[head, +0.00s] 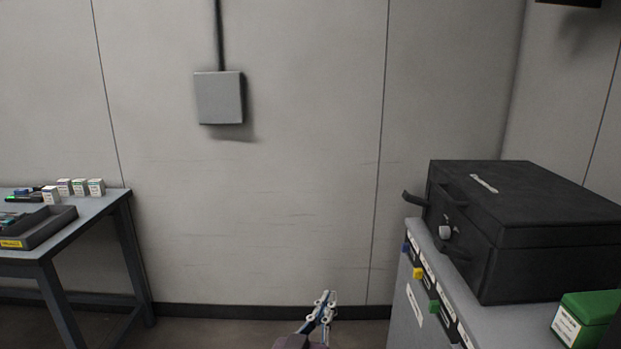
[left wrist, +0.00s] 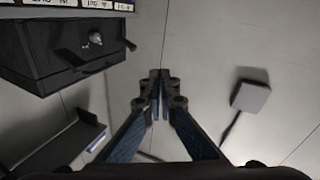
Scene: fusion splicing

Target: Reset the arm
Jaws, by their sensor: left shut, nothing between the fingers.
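My left gripper (head: 326,299) shows at the bottom middle of the head view, in front of the bare wall and floor edge. It also shows in the left wrist view (left wrist: 160,76), with its two fingers together and nothing between them. It touches nothing that I can see. My right gripper is not in either view.
A black case (head: 545,225) sits on a grey cabinet (head: 408,318) at the right, beside a green-lidded box (head: 590,312). A table (head: 100,212) at the left bears a dark tray (head: 62,220) and small white boxes (head: 80,187). A wall box (head: 219,97) hangs between. The middle is clear.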

